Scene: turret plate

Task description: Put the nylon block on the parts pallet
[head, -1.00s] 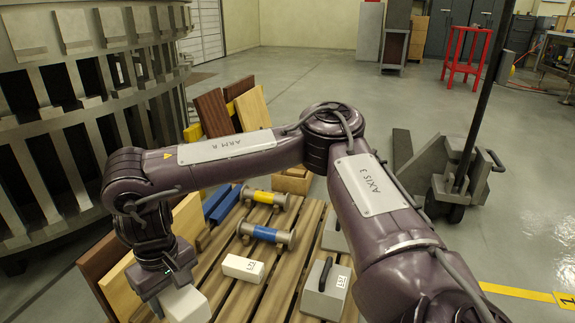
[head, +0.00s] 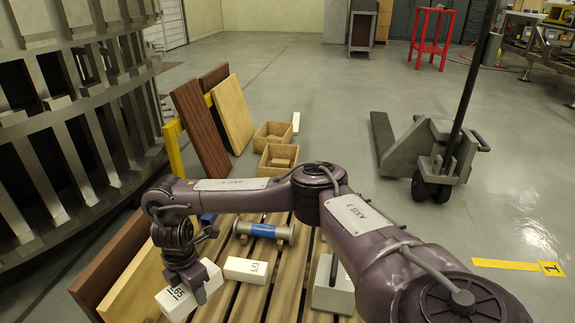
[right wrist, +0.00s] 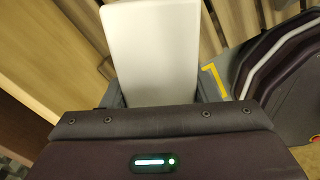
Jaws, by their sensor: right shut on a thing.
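The white nylon block (head: 178,302) is in the jaws of my right gripper (head: 197,288), at the lower left of the head view. Its near end carries a black printed number. In the right wrist view the block (right wrist: 152,50) stands out between the two fingers, its plain white face towards the camera. The parts pallet (head: 248,301) has wooden slats and lies at the bottom centre, partly hidden by my right arm. The block appears over the pallet's left side; I cannot tell whether it touches the slats. My left gripper is not in view.
Another white block (head: 246,270), a blue-banded metal cylinder (head: 263,231) and a grey handled block (head: 333,290) occupy the pallet. Boards (head: 135,288) stand along its left side. A slatted round structure (head: 70,130) fills the left. A pallet jack (head: 435,150) stands right.

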